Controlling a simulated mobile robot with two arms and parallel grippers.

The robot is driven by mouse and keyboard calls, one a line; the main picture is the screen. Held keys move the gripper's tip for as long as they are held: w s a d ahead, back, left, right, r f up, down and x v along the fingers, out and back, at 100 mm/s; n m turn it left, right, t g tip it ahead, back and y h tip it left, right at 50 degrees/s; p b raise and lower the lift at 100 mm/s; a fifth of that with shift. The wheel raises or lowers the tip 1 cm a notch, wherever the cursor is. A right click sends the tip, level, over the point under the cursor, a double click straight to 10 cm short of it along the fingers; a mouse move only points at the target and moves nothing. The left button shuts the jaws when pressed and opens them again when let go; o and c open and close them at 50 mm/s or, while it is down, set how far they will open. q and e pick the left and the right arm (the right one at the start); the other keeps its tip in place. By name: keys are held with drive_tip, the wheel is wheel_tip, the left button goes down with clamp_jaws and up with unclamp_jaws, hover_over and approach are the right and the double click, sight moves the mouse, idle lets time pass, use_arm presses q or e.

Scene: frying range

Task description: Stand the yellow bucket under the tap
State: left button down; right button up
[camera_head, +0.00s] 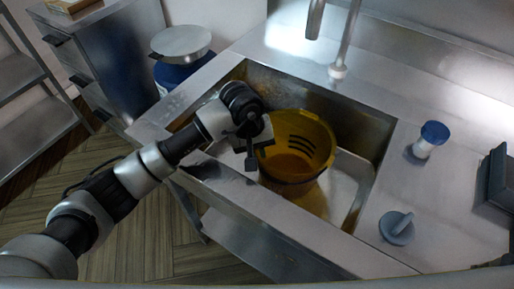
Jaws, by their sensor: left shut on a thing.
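The yellow bucket (299,150) is upright inside the metal sink basin (353,160), with dark slots in its far inner wall. My left gripper (254,158) is at the bucket's left rim and is shut on it. The gripper hides that part of the rim. The tap (345,40) rises from the counter behind the basin, and its upper part is cut off by the top of the picture. The bucket is in front of the tap's base and a little to its left. I cannot tell whether the bucket rests on the basin floor. My right gripper is not in view.
On the counter right of the basin stand a blue-topped white container (429,139) and a grey-blue round object with a handle (397,227). A dark object (497,180) is at the right edge. A blue drum with a metal lid (181,45) stands behind left.

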use_arm(q)
drive_tip(key=shift+f, duration=0.1)
drive_tip(key=c, duration=1.2)
unclamp_jaws()
drive_tip(key=shift+r, duration=0.25)
drive_tip(key=shift+a+r, duration=0.1)
drive_tip(key=shift+r, duration=0.25)
drive_tip(key=r, duration=0.3)
drive_tip(key=a+r+b, duration=0.1)
drive_tip(key=r, duration=0.3)
drive_tip(key=a+r, duration=0.1)
drive_tip(key=r, duration=0.3)
drive_tip(key=shift+s+a, duration=0.1)
